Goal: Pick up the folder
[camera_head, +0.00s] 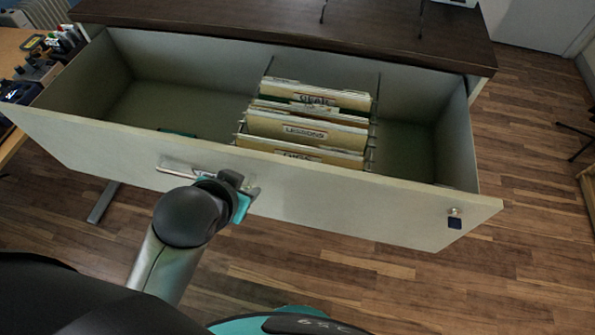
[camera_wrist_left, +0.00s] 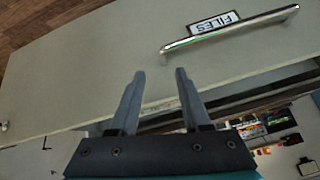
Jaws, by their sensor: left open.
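Several tan folders stand upright in the open drawer, right of its middle. A folder labelled "LESSONS" (camera_head: 300,136) stands between a rear folder (camera_head: 318,97) with a hard-to-read label and a front folder (camera_head: 290,151) partly hidden by the drawer front. My left gripper (camera_head: 240,198) is outside the drawer, at its front panel near the handle and below the folders. In the left wrist view its two fingers (camera_wrist_left: 160,85) are apart with nothing between them, and no folder shows. My right gripper is not in view.
The grey drawer (camera_head: 400,208) is pulled out from under a dark wooden top (camera_head: 300,22). Its metal handle (camera_wrist_left: 230,30) and "FILES" label (camera_wrist_left: 213,22) are on the front panel. A lock with a dark blue tag (camera_head: 455,218) is at right. The drawer's left part is mostly empty.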

